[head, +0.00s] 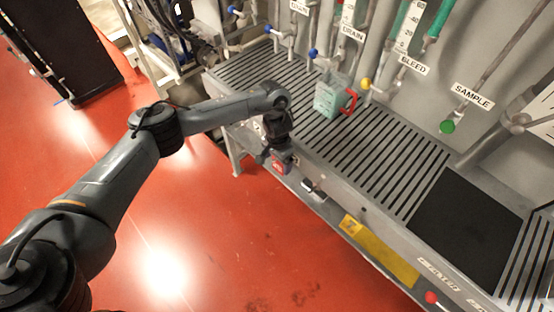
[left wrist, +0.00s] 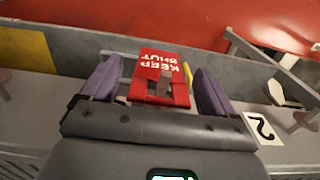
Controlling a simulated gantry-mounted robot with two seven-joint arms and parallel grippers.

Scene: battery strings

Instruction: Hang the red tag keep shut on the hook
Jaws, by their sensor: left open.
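The red tag (left wrist: 163,62) lettered KEEP SHUT shows upside down in the left wrist view, between the two purple-grey fingers of my left gripper (left wrist: 156,88). The fingers are apart, with gaps on both sides of the tag. A grey piece shows in the notch of the tag; I cannot tell if it is a hook. In the head view the tag (head: 279,168) is a small red patch at the tip of my left gripper (head: 277,158), at the bench's front edge. I cannot make out the hook for certain. My right gripper is out of view.
The slatted bench (head: 372,170) runs along the wall. A green jug (head: 328,97) with a red handle stands on it. A dark mat (head: 465,215) lies at the right. Valves and pipes with labels stand behind. The red floor (head: 210,215) before the bench is clear.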

